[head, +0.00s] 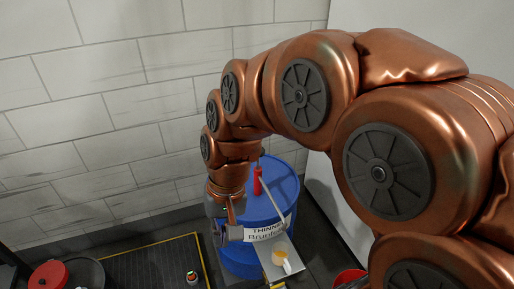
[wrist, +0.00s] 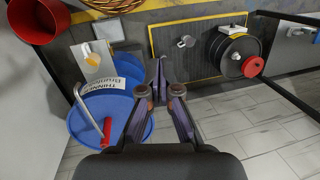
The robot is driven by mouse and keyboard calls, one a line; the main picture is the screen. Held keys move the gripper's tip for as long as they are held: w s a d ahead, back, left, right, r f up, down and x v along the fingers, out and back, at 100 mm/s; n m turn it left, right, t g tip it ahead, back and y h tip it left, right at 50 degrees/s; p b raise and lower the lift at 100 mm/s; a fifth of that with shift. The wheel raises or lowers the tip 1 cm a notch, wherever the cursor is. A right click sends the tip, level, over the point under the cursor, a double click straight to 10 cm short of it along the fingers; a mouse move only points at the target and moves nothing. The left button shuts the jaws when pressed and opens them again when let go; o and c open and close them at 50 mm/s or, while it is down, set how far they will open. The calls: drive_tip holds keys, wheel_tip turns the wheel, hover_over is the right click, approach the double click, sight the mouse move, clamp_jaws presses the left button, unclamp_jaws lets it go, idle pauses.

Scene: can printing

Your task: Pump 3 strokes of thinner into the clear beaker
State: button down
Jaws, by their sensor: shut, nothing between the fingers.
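The blue thinner drum (head: 285,187) stands near the wall, with a white THINNER label (head: 264,232) on it. A red pump handle (head: 257,181) rises from its top, with a silver spout pipe (head: 273,203) running toward the front right. The small beaker (head: 281,259), pale with a yellowish tint, stands on a grey plate (head: 270,262) in front of the drum. My gripper (head: 229,228) is shut and empty, at the drum's left side. In the wrist view my gripper (wrist: 160,70) is right of the drum (wrist: 120,104) and apart from the red handle (wrist: 107,131).
A black mat with yellow edging (head: 155,268) lies left of the drum. A red lid (head: 48,274) and a dark drum are at the far left. A red bucket (wrist: 38,18) shows in the wrist view.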

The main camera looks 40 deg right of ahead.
drive_tip(key=w+d+r+m+t+y+p, duration=0.15)
drive_tip(key=w+d+m, duration=0.25)
drive_tip(key=w, duration=0.6)
drive_tip(key=w+d+r+m+t+y, duration=0.1)
drive_tip(key=w+d+m+t, duration=0.25)
drive_tip(key=w, duration=0.55)
drive_tip(key=w+d+m+t, duration=0.1)
drive_tip(key=w+d+m, duration=0.2)
drive_tip(key=d, duration=0.4)
drive_tip(key=w+d+m+t+p, duration=0.1)
drive_tip(key=w+d+m, duration=0.2)
drive_tip(key=d, duration=0.5)
drive_tip(key=w+d+f+m+t, duration=0.1)
drive_tip(key=w+d+m, duration=0.3)
drive_tip(key=d, duration=0.4)
drive_tip(key=shift+d+t+h+p, duration=0.25)
drive_tip(key=shift+t+h+p, duration=0.05)
drive_tip(key=shift+t+h, duration=0.15)
drive_tip(key=shift+w+f, duration=0.1)
drive_tip(key=shift+f, duration=0.05)
wheel_tip(320, 180, down, 7)
drive_tip(key=b, duration=0.5)
drive_tip(key=shift+f+b, duration=0.35)
drive_tip(key=shift+f, duration=0.45)
drive_tip(key=shift+f, duration=0.2)
